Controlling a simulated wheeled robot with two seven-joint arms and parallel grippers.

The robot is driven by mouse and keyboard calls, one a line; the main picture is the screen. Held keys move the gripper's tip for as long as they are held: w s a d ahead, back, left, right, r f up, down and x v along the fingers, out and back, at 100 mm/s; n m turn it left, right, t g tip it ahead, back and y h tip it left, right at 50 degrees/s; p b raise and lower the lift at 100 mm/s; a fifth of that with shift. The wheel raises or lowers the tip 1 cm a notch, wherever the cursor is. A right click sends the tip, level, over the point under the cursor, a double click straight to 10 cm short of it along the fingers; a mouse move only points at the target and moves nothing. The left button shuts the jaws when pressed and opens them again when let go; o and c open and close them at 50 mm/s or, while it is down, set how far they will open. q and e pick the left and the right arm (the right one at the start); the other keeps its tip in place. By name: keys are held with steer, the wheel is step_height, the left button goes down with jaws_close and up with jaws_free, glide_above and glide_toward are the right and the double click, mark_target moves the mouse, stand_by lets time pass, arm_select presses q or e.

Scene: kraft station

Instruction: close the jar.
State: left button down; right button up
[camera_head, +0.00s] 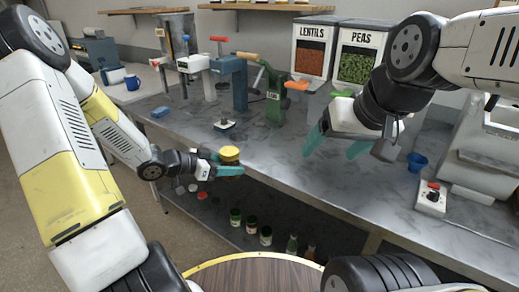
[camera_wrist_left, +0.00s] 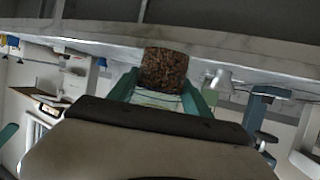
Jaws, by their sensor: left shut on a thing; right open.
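My left gripper (camera_head: 231,170) is shut on a small jar (camera_head: 229,154) in front of the bench's front edge. In the head view its round yellow top shows above the teal fingers; the fingers hide the part below. The left wrist view shows a brown speckled body (camera_wrist_left: 165,68) and a paler, glassy part between the fingers (camera_wrist_left: 165,95). That view appears upside down. I cannot tell whether the yellow top is a seated lid. My right gripper (camera_head: 336,146) is open and empty above the bench, to the right of the jar and apart from it.
The grey bench (camera_head: 270,168) has clear room in its middle. Several clamp-like tools, including a green one (camera_head: 272,100), stand at its back, with LENTILS (camera_head: 312,58) and PEAS (camera_head: 357,68) bins. A blue cup (camera_head: 416,162) and switch box (camera_head: 432,198) are at right. Jars (camera_head: 251,224) stand below.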

arm_select(q)
steer(key=d+r, duration=0.1)
steer(key=s+d+r, duration=0.1)
steer(key=d, duration=0.1)
steer(key=d+r, duration=0.1)
steer(key=shift+s+d+r, duration=0.15)
steer(key=shift+s+r, duration=0.1)
steer(key=shift+w, duration=0.1)
steer(key=w+d, duration=0.1)
steer(key=w, duration=0.3)
steer(key=w+d+f, duration=0.1)
steer(key=w+d, duration=0.1)
steer(key=w, duration=0.3)
steer(key=w+d, duration=0.1)
steer(key=w, duration=0.4)
steer(key=shift+w+d+f, duration=0.15)
steer(key=shift+d+f, duration=0.05)
steer(key=shift+d, duration=0.1)
steer(key=shift+w, duration=0.2)
steer(key=shift+w+d+f, duration=0.1)
steer(key=shift+w+f, duration=0.1)
steer(key=shift+f, duration=1.6)
